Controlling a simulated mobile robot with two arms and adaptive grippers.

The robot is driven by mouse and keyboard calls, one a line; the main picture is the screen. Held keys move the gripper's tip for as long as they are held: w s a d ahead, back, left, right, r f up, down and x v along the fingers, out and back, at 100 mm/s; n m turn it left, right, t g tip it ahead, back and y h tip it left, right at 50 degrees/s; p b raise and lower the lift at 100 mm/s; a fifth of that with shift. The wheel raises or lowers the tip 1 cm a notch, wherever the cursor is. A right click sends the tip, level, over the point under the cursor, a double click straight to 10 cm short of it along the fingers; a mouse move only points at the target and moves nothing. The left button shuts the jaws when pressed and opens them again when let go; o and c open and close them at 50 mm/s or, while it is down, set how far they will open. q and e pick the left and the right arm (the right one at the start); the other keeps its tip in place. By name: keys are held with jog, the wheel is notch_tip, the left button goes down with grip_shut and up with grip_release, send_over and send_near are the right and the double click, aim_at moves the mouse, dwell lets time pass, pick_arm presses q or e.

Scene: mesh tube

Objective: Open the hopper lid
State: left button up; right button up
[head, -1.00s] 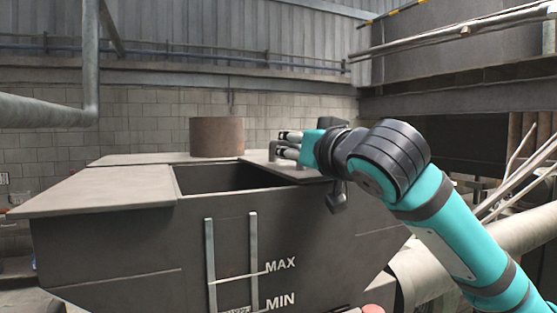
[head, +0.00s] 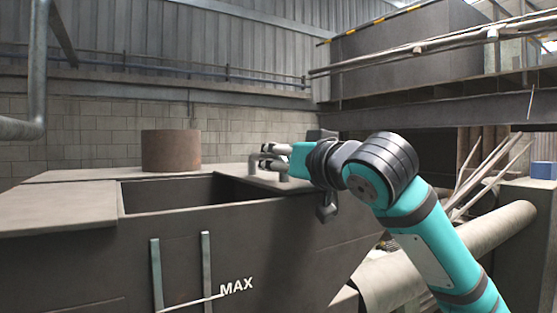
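The grey hopper (head: 240,240) fills the lower left of the head view, with a dark rectangular opening (head: 175,190) in its top. A flat lid panel (head: 300,184) lies to the right of the opening, partly hidden behind my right gripper. A small grey handle (head: 283,172) stands on this panel near the opening's edge. My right gripper (head: 266,152) points left, with its fingertips at the handle. The fingers overlap the handle in the view, so I cannot tell whether they grip it. My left gripper is not in view.
Another flat panel (head: 55,208) covers the hopper's left part. A brown cylinder (head: 171,150) stands behind the opening. A large pale pipe (head: 450,250) and thin bars lie at the right. A block wall (head: 80,140) closes the back.

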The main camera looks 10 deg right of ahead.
jog(key=shift+s, duration=0.3)
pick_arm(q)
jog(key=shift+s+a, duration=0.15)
pick_arm(e)
jog(key=v, duration=1.1)
jog(key=shift+s+d, duration=0.15)
jog(key=shift+f, duration=0.1)
